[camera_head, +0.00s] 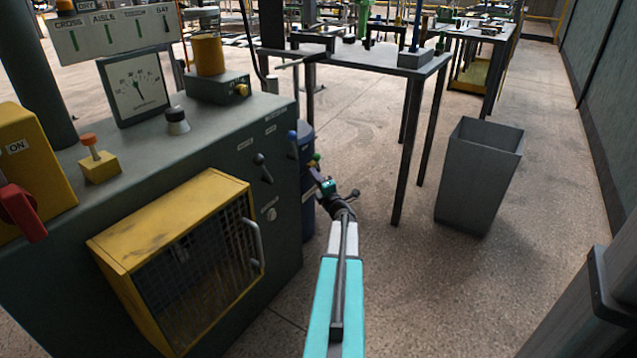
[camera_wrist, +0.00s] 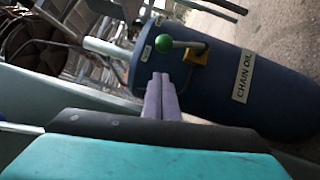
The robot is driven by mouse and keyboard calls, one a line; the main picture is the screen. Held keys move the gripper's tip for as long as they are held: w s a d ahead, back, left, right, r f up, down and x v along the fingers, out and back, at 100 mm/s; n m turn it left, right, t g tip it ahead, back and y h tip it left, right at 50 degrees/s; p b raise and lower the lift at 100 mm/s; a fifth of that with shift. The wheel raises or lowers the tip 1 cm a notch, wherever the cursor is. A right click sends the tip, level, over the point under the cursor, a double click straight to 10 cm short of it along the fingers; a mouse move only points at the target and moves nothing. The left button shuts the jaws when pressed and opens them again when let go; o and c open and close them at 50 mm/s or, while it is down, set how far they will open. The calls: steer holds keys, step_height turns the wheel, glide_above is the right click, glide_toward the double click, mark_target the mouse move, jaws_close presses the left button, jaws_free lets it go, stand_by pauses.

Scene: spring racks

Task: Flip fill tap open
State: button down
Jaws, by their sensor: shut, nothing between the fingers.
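A dark blue drum (camera_wrist: 215,95) labelled "CHAIN OIL" lies across the right of the wrist view. On it is a small yellow valve block (camera_wrist: 196,55) with a grey lever ending in a green ball knob (camera_wrist: 165,43). The green knob (camera_head: 317,157) also shows in the head view, beside the cabinet's right side. I cannot read a fill-tap label. My gripper (camera_wrist: 160,77) has its purple fingers shut and empty. In the wrist view the tips appear just below the green knob; I cannot tell whether they touch. In the head view my gripper (camera_head: 319,175) partly covers the drum (camera_head: 308,212).
A dark green cabinet (camera_head: 225,150) stands left, with a yellow mesh door (camera_head: 180,255), small levers and a blue-knobbed lever (camera_head: 293,136) at its right edge. A table (camera_head: 375,60) stands behind. A grey bin (camera_head: 480,170) is right; the floor before it is clear.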

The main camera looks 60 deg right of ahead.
steer(key=shift+w+d+r+b, duration=0.15)
steer(key=shift+w+d+b, duration=0.15)
steer(key=shift+d, duration=0.5)
steer(key=shift+w+d+r+b, duration=0.2)
steer(key=shift+w+d, duration=0.15)
steer(key=shift+d, duration=0.4)
steer(key=shift+w+d+r+b, duration=0.2)
steer(key=shift+w+d, duration=0.1)
steer(key=shift+d, duration=0.5)
steer(key=shift+w+a, duration=0.1)
steer(key=shift+r+p, duration=0.15)
steer(key=shift+p, duration=0.45)
